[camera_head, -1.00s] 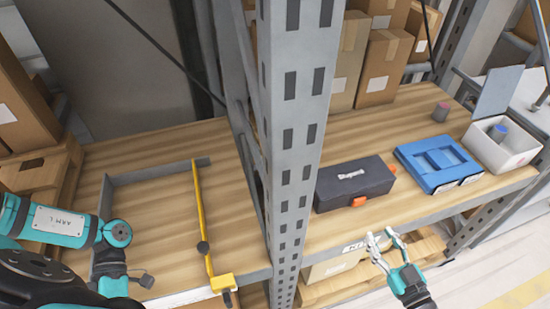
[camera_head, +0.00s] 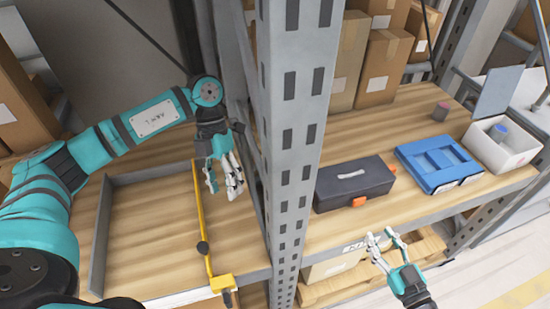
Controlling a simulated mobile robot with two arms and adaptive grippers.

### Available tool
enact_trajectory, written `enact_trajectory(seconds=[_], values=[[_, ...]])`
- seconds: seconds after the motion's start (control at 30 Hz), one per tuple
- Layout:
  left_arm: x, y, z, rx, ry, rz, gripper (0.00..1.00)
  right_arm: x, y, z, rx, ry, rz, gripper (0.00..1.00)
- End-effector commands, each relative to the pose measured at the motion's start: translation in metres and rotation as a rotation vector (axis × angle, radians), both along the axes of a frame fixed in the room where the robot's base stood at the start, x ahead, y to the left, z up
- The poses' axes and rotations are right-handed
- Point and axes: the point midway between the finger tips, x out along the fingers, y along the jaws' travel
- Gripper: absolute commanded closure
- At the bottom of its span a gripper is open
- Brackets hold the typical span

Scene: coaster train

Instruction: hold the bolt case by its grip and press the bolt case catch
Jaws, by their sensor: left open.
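A dark grey case (camera_head: 335,188) with orange catches on its front and a pale grip-like bar (camera_head: 351,174) on its lid lies on the right shelf. I take it for the bolt case. An orange catch (camera_head: 359,202) shows at its front right. My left gripper (camera_head: 224,190) is open and empty above the left shelf, left of the grey upright and apart from the case. My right gripper (camera_head: 379,236) is open and empty in front of the right shelf's edge, below and right of the case. Neither gripper touches the case.
The grey upright (camera_head: 300,110) stands between my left gripper and the dark case. A yellow bar (camera_head: 203,220) lies across the left shelf.

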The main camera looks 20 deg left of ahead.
Motion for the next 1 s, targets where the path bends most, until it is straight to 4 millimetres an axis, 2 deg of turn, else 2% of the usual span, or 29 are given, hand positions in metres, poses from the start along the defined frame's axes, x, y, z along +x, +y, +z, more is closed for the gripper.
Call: enact_trajectory(seconds=[0.03,0.1,0.3,0.4,0.5,0.67,1.0], values=[[0.007,-0.016,0.003,-0.023,-0.097,-0.095,0.52,0.0,0.0,0.0,0.0,0.0,0.0,0.62],[0.02,-0.036,0.009,-0.047,-0.249,-0.233,0.52,0.0,0.0,0.0,0.0,0.0,0.0,0.62],[0.052,-0.085,0.042,-0.078,-0.653,-0.567,0.52,0.0,0.0,0.0,0.0,0.0,0.0,0.62],[0.06,-0.097,0.055,-0.073,-0.766,-0.653,0.52,0.0,0.0,0.0,0.0,0.0,0.0,0.62],[0.064,-0.102,0.059,-0.069,-0.815,-0.689,0.52,0.0,0.0,0.0,0.0,0.0,0.0,0.62],[0.068,-0.108,0.044,-0.071,-0.821,-0.697,0.52,0.0,0.0,0.0,0.0,0.0,0.0,0.62],[0.083,-0.128,-0.018,-0.071,-0.817,-0.693,0.52,0.0,0.0,0.0,0.0,0.0,0.0,0.62]])
